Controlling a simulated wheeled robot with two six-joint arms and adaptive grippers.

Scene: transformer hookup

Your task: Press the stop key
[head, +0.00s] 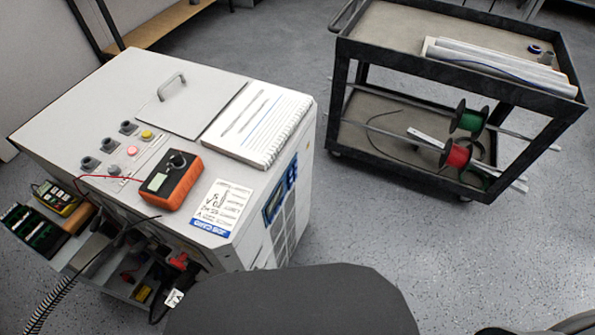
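A white cabinet (70,120) stands at the left, with a small row of round keys on its top. One key is red-pink (132,151), one is yellow (147,134) and one is greyish (114,169). Which one is the stop key cannot be read at this size; the red-pink one stands out by colour. No gripper touches or covers the keys. Neither my left nor my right gripper is in view.
Dark sockets (108,145) line the keys' left side. An orange meter (168,185) with leads lies close to their right. A notebook (258,125), a handled lid (190,105) and a card (222,208) are on the cabinet. A black cart (385,60) stands at right.

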